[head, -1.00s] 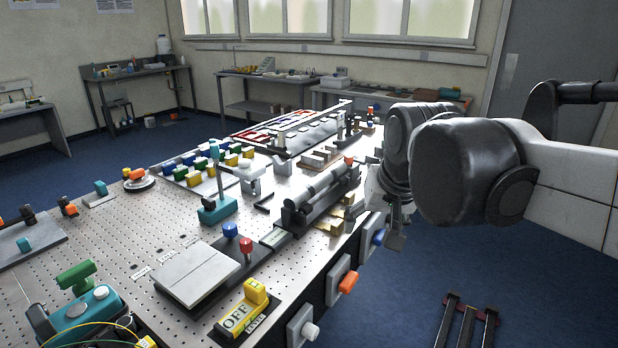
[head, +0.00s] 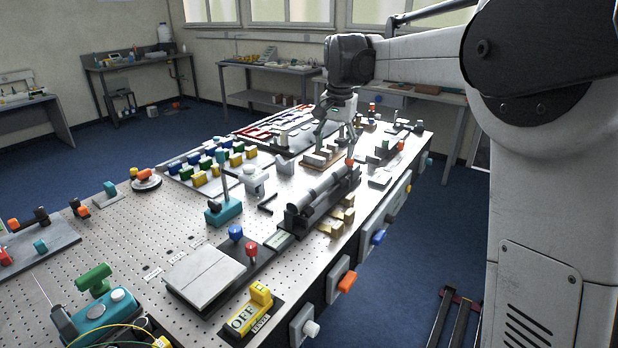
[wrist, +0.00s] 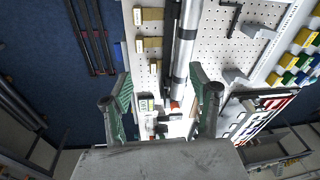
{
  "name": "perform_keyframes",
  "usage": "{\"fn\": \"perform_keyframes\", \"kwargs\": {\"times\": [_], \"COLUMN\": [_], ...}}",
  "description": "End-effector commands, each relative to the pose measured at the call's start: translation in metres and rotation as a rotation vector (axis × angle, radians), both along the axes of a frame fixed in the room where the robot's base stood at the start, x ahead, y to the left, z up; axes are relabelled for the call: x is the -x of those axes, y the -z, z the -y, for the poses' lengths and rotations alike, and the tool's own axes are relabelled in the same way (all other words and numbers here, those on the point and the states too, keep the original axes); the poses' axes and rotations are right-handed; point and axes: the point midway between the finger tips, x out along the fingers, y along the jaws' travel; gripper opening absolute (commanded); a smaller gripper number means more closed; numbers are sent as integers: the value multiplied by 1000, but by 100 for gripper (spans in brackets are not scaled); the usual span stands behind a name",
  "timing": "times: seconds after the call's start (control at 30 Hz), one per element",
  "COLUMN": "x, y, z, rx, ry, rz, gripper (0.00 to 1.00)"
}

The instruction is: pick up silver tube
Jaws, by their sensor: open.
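The silver tube (head: 318,188) is a long grey cylinder lying in a dark holder (head: 300,222) near the right edge of the table. It also shows in the wrist view (wrist: 187,45), running down from the top edge beside a black strip. My gripper (head: 337,143) is open and empty above the table, beyond the far end of the tube. In the wrist view my two fingers (wrist: 160,76) are spread wide, with the tube's near end appearing close to the right fingertip. Nothing is between the pads that I can see gripped.
Yellow-brown blocks (head: 340,220) sit beside the holder at the table's edge. A small orange-red piece (head: 349,162) stands by the tube's far end. Coloured blocks (head: 208,165), a teal stand (head: 223,210) and a wooden tray (head: 318,160) are to the left and beyond.

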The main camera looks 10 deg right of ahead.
Motion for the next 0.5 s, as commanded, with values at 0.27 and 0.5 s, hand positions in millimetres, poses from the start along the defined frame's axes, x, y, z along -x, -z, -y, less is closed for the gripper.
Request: {"fn": "perform_keyframes", "kwargs": {"times": [0.27,0.5], "x": [-66,-101], "y": [18,39], "z": [1,2], "rx": [-14,-18], "ry": [107,180], "rz": [-86,-145], "gripper": [58,58]}}
